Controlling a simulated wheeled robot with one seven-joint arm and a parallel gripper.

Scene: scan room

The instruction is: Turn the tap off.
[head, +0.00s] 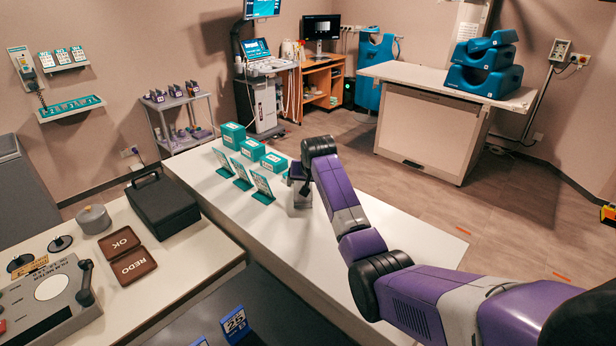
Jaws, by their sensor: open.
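I cannot make out a tap in the head view. My gripper (299,200) points down at the end of my purple arm, over the long white counter (400,254). Its jaws are open, but they are small here and partly hidden by the wrist, so I cannot tell what lies between or behind them. Several teal-framed cards (242,174) and teal boxes (233,135) stand just left of it.
A nearer table holds a black case (162,205), a brown OK/REDO tray (128,257) and a grey device (52,300). An ultrasound cart (262,95) stands behind. A white bench (430,125) with teal cushions (487,70) is at the back right.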

